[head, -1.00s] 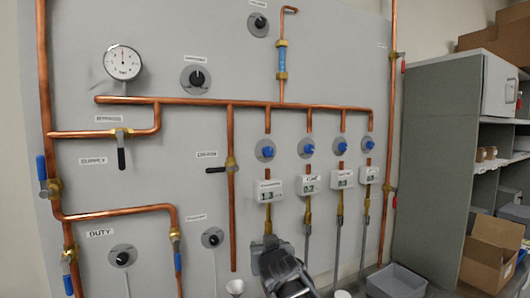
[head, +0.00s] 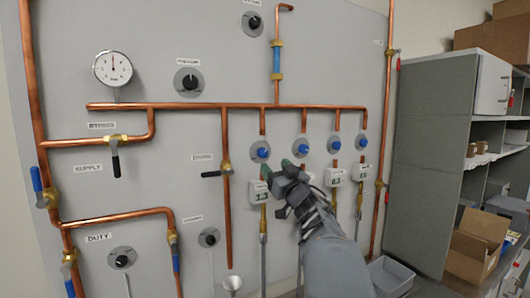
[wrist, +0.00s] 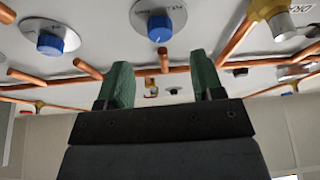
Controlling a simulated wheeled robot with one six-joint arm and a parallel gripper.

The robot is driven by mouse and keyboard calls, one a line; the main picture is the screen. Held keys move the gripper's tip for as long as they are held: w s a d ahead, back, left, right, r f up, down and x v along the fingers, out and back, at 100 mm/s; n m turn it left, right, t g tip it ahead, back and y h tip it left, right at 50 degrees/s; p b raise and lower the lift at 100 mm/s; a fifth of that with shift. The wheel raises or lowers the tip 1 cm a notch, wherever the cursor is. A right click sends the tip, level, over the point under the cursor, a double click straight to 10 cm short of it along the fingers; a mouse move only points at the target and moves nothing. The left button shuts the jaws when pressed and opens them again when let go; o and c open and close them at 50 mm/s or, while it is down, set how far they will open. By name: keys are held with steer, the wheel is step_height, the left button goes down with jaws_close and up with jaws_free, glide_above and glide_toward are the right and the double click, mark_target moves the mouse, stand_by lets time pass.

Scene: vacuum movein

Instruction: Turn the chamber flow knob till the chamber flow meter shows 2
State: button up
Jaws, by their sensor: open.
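Several blue flow knobs sit in a row on grey dials on the panel, the leftmost knob (head: 263,153) beside a second knob (head: 303,149). White meters hang below them. The leftmost meter (head: 259,192) seems to read about 1.3; the labels are too blurred to tell which is the chamber one. My gripper (head: 277,169) is open and empty, just below and between the two left knobs in the head view, and hides the second meter. In the wrist view a blue knob (wrist: 159,29) lies ahead, between the green fingers (wrist: 164,82) and apart from them. Another knob (wrist: 50,42) is left.
Copper pipes cross the panel, including a horizontal manifold (head: 200,106) above the knobs. A black-handled valve (head: 226,170) is left of my gripper. A round gauge (head: 113,68) is upper left. A grey bin (head: 390,277) and a shelf unit (head: 430,140) stand right.

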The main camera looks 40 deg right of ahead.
mark_target(265, 154)
steer(key=p+x, duration=0.2)
steer(key=x, duration=0.4)
steer(key=shift+w+r, duration=0.15)
steer(key=shift+w, duration=0.25)
steer(key=shift+c, duration=0.2)
steer(key=c, duration=0.9)
steer(key=shift+n, duration=0.3)
steer(key=n+y, duration=0.2)
steer(key=n, duration=0.2)
steer(key=n+y, duration=0.2)
steer(key=n, duration=0.1)
steer(key=shift+d+r+n+g, duration=0.1)
steer(key=shift+d+n+g, duration=0.1)
steer(key=shift+n+g, duration=0.15)
steer(key=n+g+y, duration=0.1)
steer(key=n, duration=0.2)
steer(key=n+y+p, duration=0.1)
steer(key=n, duration=0.2)
steer(key=shift+s+d+r+n+g+y+p, duration=0.1)
steer(key=shift+n+g+y+p, duration=0.15)
steer(key=shift+g+y+p, duration=0.1)
